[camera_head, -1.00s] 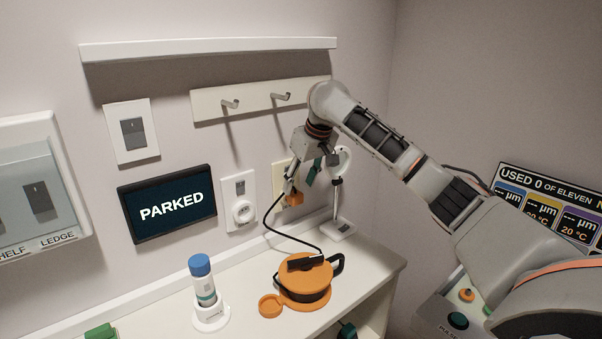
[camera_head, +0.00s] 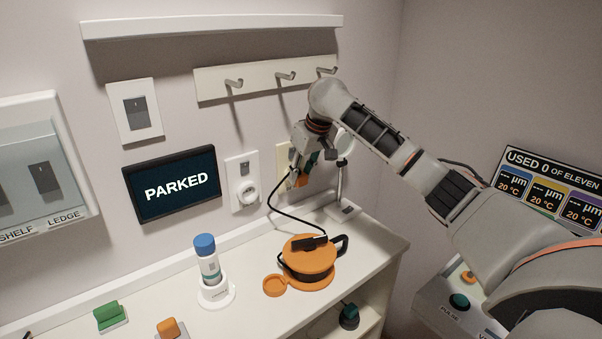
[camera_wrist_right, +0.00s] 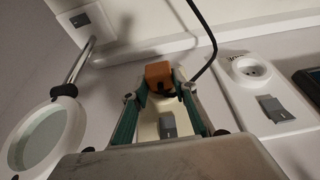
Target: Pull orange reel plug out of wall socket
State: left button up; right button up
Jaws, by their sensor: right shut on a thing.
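The orange plug (camera_head: 301,181) is between the fingertips of my right gripper (camera_head: 297,178), in front of the cream wall socket plate (camera_head: 283,163). In the right wrist view my right gripper (camera_wrist_right: 160,82) is shut on the orange plug (camera_wrist_right: 158,71), with the cream plate and its grey switch (camera_wrist_right: 167,125) behind. The plug hides the socket face, so I cannot tell whether its pins are in. A black cable (camera_head: 270,199) runs from the plug to the orange reel (camera_head: 308,256) on the counter. My left gripper is not in view.
A white socket plate (camera_head: 243,182) and the PARKED screen (camera_head: 172,184) are to the left. A round magnifier on a stand (camera_head: 341,178) is close to the right of my gripper. A blue-capped bottle (camera_head: 207,260) stands on the counter (camera_head: 365,240). Hooks (camera_head: 285,76) are above.

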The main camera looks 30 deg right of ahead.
jog(key=shift+s, duration=0.15)
jog(key=shift+s, duration=0.15)
jog(key=shift+s+d, duration=0.1)
jog(key=shift+s, duration=0.65)
jog(key=shift+s, duration=0.1)
jog(key=shift+s, duration=0.7)
jog(key=v, duration=0.7)
jog(key=shift+r, duration=0.35)
